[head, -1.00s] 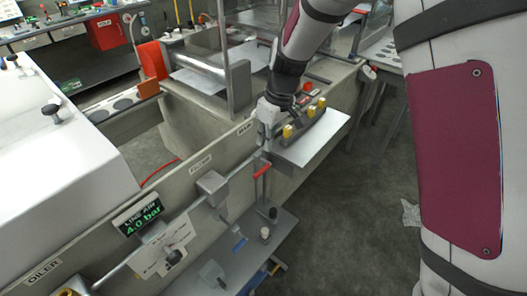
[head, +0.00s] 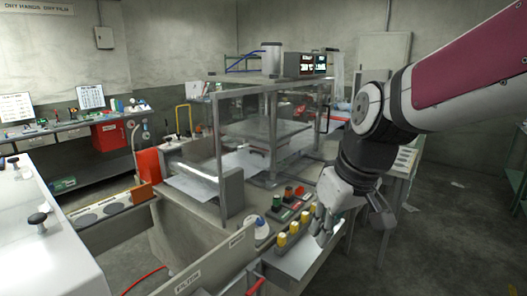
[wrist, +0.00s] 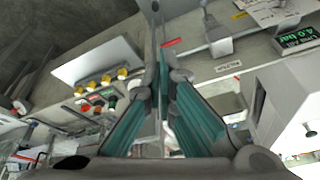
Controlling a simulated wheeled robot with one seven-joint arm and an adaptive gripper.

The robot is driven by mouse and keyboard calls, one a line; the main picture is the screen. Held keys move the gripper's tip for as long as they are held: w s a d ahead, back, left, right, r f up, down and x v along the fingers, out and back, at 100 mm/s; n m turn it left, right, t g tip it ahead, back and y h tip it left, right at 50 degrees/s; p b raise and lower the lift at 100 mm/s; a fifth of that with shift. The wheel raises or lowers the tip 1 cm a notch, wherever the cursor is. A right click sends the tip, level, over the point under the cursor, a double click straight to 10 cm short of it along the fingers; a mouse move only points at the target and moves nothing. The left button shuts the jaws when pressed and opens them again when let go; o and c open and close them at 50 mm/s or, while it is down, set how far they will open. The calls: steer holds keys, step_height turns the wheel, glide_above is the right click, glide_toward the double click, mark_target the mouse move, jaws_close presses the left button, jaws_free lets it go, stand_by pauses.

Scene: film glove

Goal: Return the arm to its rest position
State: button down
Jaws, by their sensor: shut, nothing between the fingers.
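My gripper (head: 322,230) is at the right of the head view, at the end of my bent arm. It hangs with its fingers down over the bench edge, beside a row of yellow knobs (head: 294,233), and looks empty. In the wrist view the two teal-padded fingers (wrist: 163,78) come together at their tips with nothing between them. I cannot tell the exact gap between the gripper and the knobs.
A clear-walled machine frame (head: 217,150) stands behind the gripper. A control box with red and green buttons (head: 289,196) sits near the yellow knobs. A white hood (head: 30,235) fills the left front. Open floor (head: 440,240) lies at the right.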

steer(key=s+d+r+m+t+h, duration=0.2)
steer(key=s+d+m, duration=0.3)
steer(key=s, duration=1)
steer(key=d+r, duration=0.1)
steer(key=d, duration=0.2)
steer(key=shift+d, duration=0.15)
